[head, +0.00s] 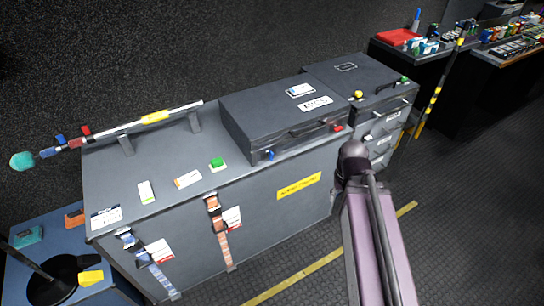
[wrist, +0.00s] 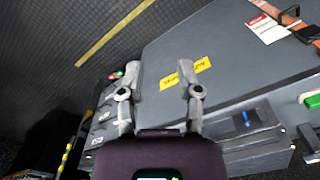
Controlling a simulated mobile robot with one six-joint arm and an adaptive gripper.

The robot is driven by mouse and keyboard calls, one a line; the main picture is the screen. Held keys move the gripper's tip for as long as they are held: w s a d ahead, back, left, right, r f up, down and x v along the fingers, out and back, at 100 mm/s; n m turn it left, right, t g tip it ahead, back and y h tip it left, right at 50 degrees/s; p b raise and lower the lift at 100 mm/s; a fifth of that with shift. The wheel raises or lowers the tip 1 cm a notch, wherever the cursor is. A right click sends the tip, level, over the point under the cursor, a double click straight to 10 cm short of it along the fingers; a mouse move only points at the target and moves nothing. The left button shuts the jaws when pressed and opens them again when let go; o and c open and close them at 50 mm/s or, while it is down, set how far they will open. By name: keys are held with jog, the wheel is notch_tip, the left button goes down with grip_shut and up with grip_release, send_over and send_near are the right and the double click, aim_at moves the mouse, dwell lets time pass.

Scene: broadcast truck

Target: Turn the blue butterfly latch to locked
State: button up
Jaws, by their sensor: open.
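The blue butterfly latch (head: 270,154) is on the front face of a dark grey case (head: 262,108), towards its left end. It is small, and I cannot tell which way its wings are turned. In the wrist view the blue latch (wrist: 246,118) shows right of my gripper, apart from the fingers. My gripper (wrist: 161,72) is open, with its two fingers spread and nothing between them. A yellow label (wrist: 187,73) on the cabinet front shows beyond and between the fingertips. In the head view my arm hides the gripper.
The case lies shut on a grey cabinet (head: 110,180). A red latch (head: 338,128) is on the case's right end. A green block (head: 217,163) lies left of the case. A drawer unit (head: 372,80) stands right. Floor (head: 450,190) in front is clear, with yellow tape.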

jog(key=w+a+f+n+t+y+b, duration=0.45)
jog(key=w+a+b, duration=0.25)
jog(key=a, duration=0.2)
jog(key=n+t+y+b, duration=0.1)
jog(key=t+y+b, duration=0.2)
jog(key=t+b, duration=0.45)
send_near(272, 156)
jog(key=shift+s+d+r+g+b, duration=0.25)
jog(key=shift+d+r+g+b, duration=0.1)
jog(key=shift+d, duration=0.2)
jog(key=shift+s+d+r+g+b, duration=0.25)
jog(key=shift+s+d+r, duration=0.1)
jog(key=shift+d, duration=0.2)
jog(key=shift+w, duration=0.1)
jog(key=b+x, duration=0.5)
jog(key=x, duration=0.8)
jog(key=shift+w+a+f, duration=0.1)
jog(key=shift+w+a, duration=0.1)
jog(key=shift+a, duration=0.1)
